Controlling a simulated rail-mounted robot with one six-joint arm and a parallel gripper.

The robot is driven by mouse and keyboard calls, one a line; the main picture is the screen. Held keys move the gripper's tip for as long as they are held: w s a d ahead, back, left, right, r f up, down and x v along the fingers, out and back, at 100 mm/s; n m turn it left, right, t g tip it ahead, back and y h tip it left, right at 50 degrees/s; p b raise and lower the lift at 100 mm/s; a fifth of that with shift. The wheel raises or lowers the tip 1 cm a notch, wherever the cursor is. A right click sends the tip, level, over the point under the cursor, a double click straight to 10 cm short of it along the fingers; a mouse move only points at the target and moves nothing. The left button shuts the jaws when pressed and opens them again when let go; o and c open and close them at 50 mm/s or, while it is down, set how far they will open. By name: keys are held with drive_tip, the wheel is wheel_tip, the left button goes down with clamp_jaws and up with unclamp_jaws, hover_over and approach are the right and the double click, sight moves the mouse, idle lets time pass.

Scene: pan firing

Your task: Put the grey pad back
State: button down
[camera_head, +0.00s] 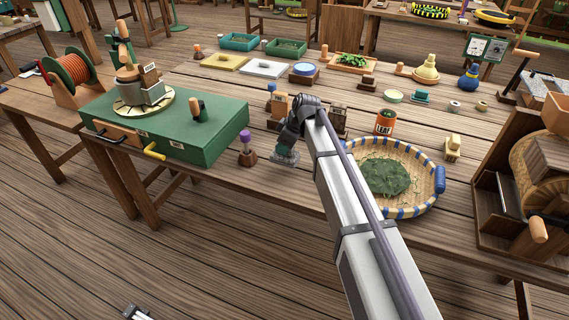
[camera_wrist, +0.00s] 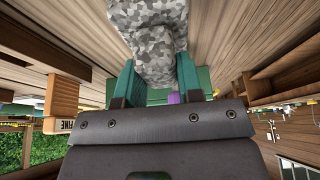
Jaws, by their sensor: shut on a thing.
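My gripper (camera_head: 287,146) is at the front edge of the wooden table, left of the basket in the head view. In the wrist view its two teal fingers (camera_wrist: 155,80) are shut on the grey pad (camera_wrist: 150,30), which has a mottled light and dark grey surface. The pad sticks out past the fingertips. In the head view a small grey part of it (camera_head: 284,158) seems to show low at the fingers. I cannot tell if it touches the table. A wooden block marked FINE (camera_wrist: 66,126) shows at the left of the wrist view.
A purple-topped tool on a wooden base (camera_head: 246,150) stands just left of my gripper. A green box (camera_head: 190,140) with a round plate is farther left. A woven basket (camera_head: 425,195) of leaves and a LEAF tin (camera_head: 385,122) are to the right. Several small items stand behind.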

sight(296, 156)
wheel_tip(296, 156, down, 5)
drive_tip(key=b, duration=0.4)
drive_tip(key=shift+r+b, duration=0.15)
drive_tip(key=shift+b, duration=0.2)
drive_tip(key=shift+r, duration=0.3)
drive_tip(key=shift+f, duration=0.2)
drive_tip(key=c, duration=0.8)
unclamp_jaws()
drive_tip(key=p+v, duration=1)
drive_tip(key=v, duration=0.1)
drive_tip(key=shift+a, duration=0.15)
drive_tip(key=shift+f, duration=0.1)
drive_tip(key=s+d+m+h, duration=0.1)
drive_tip(key=s+d+m, duration=0.3)
drive_tip(key=s, duration=0.5)
drive_tip(key=s+d+f+m+g+h, duration=0.1)
drive_tip(key=s+d+m, duration=0.4)
drive_tip(key=s+d, duration=0.2)
drive_tip(key=s+d+m+h, duration=0.2)
drive_tip(key=s+d+m, duration=0.3)
drive_tip(key=s, duration=0.6)
drive_tip(key=shift+s+d+f, duration=0.15)
drive_tip(key=shift+s+d, duration=0.05)
drive_tip(key=shift+d, duration=0.65)
